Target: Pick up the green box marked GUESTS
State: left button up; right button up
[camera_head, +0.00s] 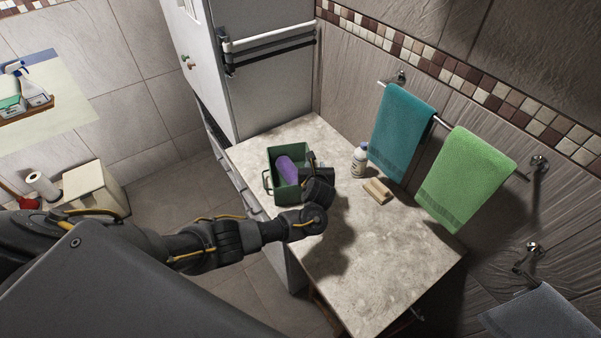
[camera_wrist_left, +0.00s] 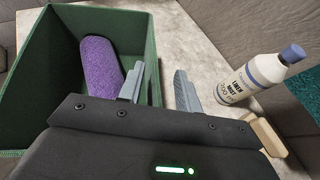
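The green box (camera_head: 269,168) stands open at the top on the stone counter, with a handle on its left side. No GUESTS marking is readable in either view. A purple rolled cloth-like item (camera_head: 287,168) lies inside it. My left gripper (camera_head: 308,166) is at the box's right side. In the left wrist view my left gripper (camera_wrist_left: 160,88) is open, one finger on the inner side of the green box (camera_wrist_left: 30,95) wall and the other outside it. Whether either finger touches the wall cannot be told. My right gripper is not in view.
A white bottle with a blue cap (camera_head: 359,161) and a tan block (camera_head: 377,191) stand right of the box. A teal towel (camera_head: 402,130) and a green towel (camera_head: 465,178) hang behind. A tall white cabinet (camera_head: 262,85) is behind-left. The counter's front (camera_head: 385,270) is clear.

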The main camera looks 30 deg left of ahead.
pick_arm(q)
jog(key=shift+s+r, duration=0.15)
jog(key=shift+s, duration=0.1)
jog(key=shift+s+r, duration=0.15)
jog(key=shift+s, duration=0.1)
jog(key=c, duration=0.5)
jog(key=shift+w, duration=0.15)
grip_shut()
jog(key=shift+f, duration=0.35)
